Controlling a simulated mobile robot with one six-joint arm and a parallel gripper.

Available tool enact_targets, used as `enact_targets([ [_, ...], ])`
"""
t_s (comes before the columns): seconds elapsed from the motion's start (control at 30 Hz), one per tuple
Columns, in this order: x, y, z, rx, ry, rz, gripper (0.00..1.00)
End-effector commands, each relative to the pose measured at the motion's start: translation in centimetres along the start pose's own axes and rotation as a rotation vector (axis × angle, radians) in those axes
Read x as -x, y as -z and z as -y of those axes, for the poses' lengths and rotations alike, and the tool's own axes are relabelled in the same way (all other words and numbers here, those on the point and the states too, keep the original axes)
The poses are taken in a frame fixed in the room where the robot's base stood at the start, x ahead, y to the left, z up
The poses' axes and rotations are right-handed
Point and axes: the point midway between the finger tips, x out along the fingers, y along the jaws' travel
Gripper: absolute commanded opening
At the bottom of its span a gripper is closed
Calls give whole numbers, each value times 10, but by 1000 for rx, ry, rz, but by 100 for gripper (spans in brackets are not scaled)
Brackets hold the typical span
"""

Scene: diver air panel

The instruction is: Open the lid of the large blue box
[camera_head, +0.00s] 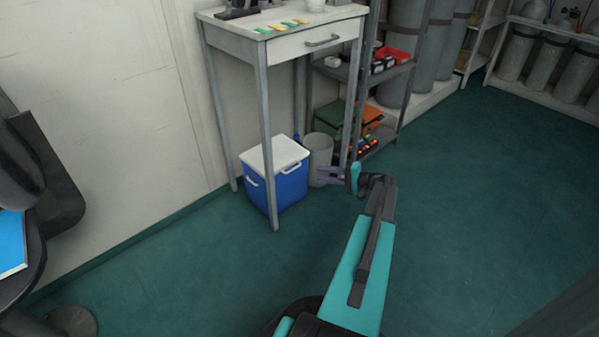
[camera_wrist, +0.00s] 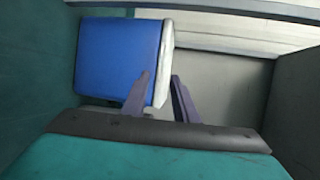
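The large blue box (camera_head: 280,185) stands on the floor under a white table in the head view. Its white lid (camera_head: 273,154) is closed and light handles show on its sides. In the wrist view the box (camera_wrist: 118,55) appears turned sideways, with the white lid (camera_wrist: 168,60) on its right. My gripper (camera_head: 322,175) is to the right of the box, in front of a grey bin. In the wrist view my gripper's two purple fingers (camera_wrist: 160,82) are apart with nothing between them. One finger overlaps the box's image; I cannot tell whether it touches.
The white table (camera_head: 290,45) has thin legs, one directly in front of the box. The grey bin (camera_head: 319,158) stands right of the box, beside a shelf (camera_head: 385,80) with boxes and tools. The green floor (camera_head: 190,285) in front is clear. A dark chair (camera_head: 50,175) is at left.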

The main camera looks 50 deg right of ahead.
Motion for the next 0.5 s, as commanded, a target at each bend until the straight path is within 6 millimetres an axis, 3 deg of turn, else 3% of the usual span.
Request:
enact_targets([
  [0.5,-75,0,-3,1,0,1,26],
])
